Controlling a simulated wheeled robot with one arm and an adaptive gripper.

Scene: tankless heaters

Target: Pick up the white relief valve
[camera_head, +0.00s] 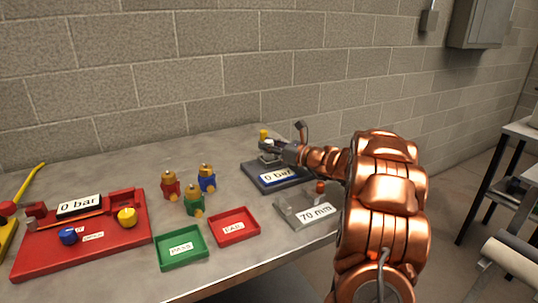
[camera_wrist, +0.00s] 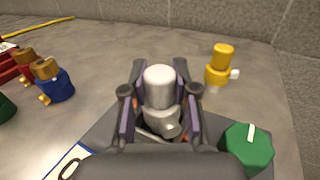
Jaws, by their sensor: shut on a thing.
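The white relief valve (camera_wrist: 159,92) stands upright between the two fingers of my gripper (camera_wrist: 158,72) in the wrist view. The fingers are shut on it from both sides. In the head view my gripper (camera_head: 271,147) is over the dark test stand (camera_head: 256,176) labelled "0 bar", and the valve is mostly hidden by the fingers. I cannot tell whether the valve's base touches the stand.
A yellow valve (camera_wrist: 218,66) stands close behind, and a green knob (camera_wrist: 247,147) is at right. Red, blue and green valves (camera_head: 195,199) stand left of the stand. Green (camera_head: 181,263) and red (camera_head: 235,238) trays and a "70 mm" gauge (camera_head: 312,212) are in front.

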